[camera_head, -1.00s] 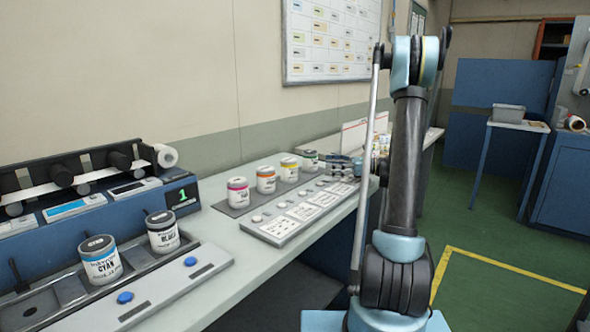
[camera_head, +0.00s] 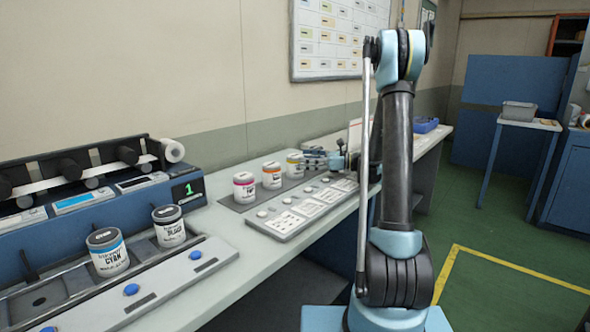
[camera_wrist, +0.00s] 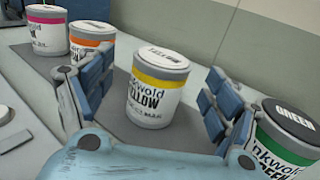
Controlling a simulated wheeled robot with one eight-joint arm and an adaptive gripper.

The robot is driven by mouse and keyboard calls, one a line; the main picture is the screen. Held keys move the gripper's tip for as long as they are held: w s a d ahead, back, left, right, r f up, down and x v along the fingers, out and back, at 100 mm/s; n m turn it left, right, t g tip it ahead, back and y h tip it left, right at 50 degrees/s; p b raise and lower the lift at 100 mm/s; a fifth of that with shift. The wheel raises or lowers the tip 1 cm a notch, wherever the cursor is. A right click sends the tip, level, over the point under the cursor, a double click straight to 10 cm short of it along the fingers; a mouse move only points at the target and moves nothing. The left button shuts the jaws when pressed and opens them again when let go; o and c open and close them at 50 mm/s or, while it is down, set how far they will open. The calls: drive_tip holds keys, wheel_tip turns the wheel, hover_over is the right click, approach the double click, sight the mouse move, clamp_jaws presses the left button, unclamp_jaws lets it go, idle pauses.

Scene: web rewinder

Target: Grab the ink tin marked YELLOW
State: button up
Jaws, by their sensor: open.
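The ink tin marked YELLOW (camera_wrist: 155,98) stands upright in the middle of the wrist view, white with a yellow band and grey lid. My gripper (camera_wrist: 158,80) is open, with one blue-padded finger at each side of the YELLOW tin. The gripper also shows in the head view (camera_head: 318,160), at the tin's right. I cannot tell whether a finger touches it.
The GREEN tin (camera_wrist: 285,138) stands close beside my right finger. The orange tin (camera_head: 272,176) and magenta tin (camera_head: 244,188) stand to the left. CYAN (camera_head: 108,252) and BLACK (camera_head: 168,227) tins sit in the nearer blue unit. A button panel (camera_head: 300,210) lies in front of the row.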

sight(294, 158)
drive_tip(key=a, duration=0.5)
drive_tip(key=shift+w+f, duration=0.1)
drive_tip(key=shift+w, duration=0.3)
drive_tip(key=c, duration=1.5)
